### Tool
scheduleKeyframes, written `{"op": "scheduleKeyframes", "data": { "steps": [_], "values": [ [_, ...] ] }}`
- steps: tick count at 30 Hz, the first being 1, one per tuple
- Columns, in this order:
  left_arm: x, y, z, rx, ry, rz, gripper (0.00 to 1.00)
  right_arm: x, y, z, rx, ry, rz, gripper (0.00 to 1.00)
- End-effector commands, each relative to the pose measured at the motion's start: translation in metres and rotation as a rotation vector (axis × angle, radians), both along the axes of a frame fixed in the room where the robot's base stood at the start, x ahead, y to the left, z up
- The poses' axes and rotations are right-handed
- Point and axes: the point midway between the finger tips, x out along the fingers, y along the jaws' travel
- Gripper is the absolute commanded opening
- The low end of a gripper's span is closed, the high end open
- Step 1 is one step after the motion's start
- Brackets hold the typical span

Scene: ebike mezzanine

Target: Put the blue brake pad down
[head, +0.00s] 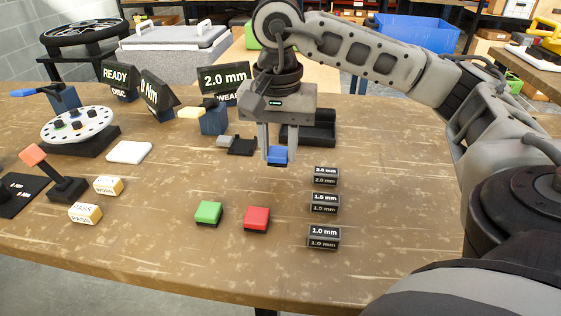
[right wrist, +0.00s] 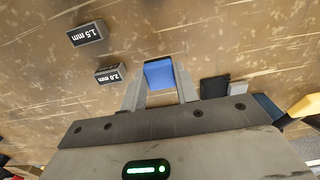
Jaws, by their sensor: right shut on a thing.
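The blue brake pad (head: 278,154) is between the fingers of my right gripper (head: 277,146), near the middle of the table. In the right wrist view, the blue pad (right wrist: 158,73) sits between the two fingertips (right wrist: 159,88). My right gripper is shut on it. I cannot tell whether the pad's underside touches the table. A green pad (head: 208,213) and a red pad (head: 257,218) lie on the table nearer the front. My left gripper is not in view.
Blocks marked 2.0 mm (head: 326,175), 1.5 mm (head: 325,203) and 1.0 mm (head: 324,236) stand to the right. A black tray (head: 318,134) and a dark gauge piece (head: 240,146) are behind. A disc stand (head: 78,126) is at left.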

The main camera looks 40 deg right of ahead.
Motion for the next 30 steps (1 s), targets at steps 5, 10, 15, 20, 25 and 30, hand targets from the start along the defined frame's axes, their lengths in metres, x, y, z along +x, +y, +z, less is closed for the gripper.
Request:
{"op": "scheduleKeyframes", "data": {
  "steps": [5,10,15,20,25,30],
  "values": [
    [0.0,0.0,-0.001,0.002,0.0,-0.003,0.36,0.0,-0.007,-0.026,-0.002,0.006,-0.001,0.08],
    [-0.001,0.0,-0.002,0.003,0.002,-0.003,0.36,0.001,-0.006,-0.038,-0.001,0.002,-0.001,0.08],
    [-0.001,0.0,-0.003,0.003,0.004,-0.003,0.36,0.001,-0.006,-0.037,-0.001,0.001,-0.001,0.08],
    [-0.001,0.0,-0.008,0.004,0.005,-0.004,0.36,0.001,-0.006,-0.042,-0.001,0.002,-0.001,0.08],
    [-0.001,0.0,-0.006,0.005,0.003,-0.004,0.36,0.001,-0.006,-0.04,-0.001,0.002,-0.001,0.52],
    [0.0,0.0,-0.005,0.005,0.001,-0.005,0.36,0.001,-0.006,-0.04,-0.001,0.001,-0.001,0.52]
  ]
}}
